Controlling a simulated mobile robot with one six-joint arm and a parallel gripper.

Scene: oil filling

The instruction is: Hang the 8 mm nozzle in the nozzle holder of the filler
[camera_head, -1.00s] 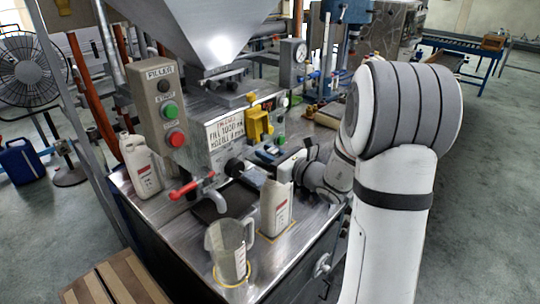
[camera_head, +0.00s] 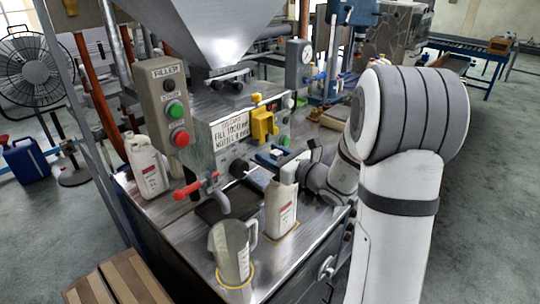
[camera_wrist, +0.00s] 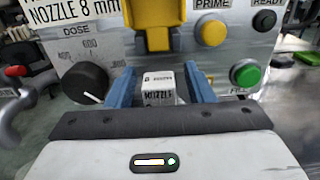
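My gripper (camera_wrist: 160,88) faces the front panel of the filler (camera_head: 228,130), its two blue fingers pointing at the panel. Between the fingers is a small white block marked "NOZZLE" with an 8 on top, the 8 mm nozzle (camera_wrist: 159,87). It is held upright in front of the panel; its lower part is hidden behind my gripper body, and so are the contact points. A yellow bracket (camera_wrist: 155,28), which looks like the nozzle holder, is on the panel straight ahead, beyond and above the nozzle in the wrist view. It also shows in the head view (camera_head: 262,123).
The dose knob (camera_wrist: 86,83) is left of the fingers; the yellow prime (camera_wrist: 214,32) and green fill (camera_wrist: 246,74) buttons are right. A beige bottle (camera_head: 281,210) stands on the bench near my gripper, with a clear jug (camera_head: 231,255) nearby. A red-handled tap (camera_head: 198,186) sticks out left.

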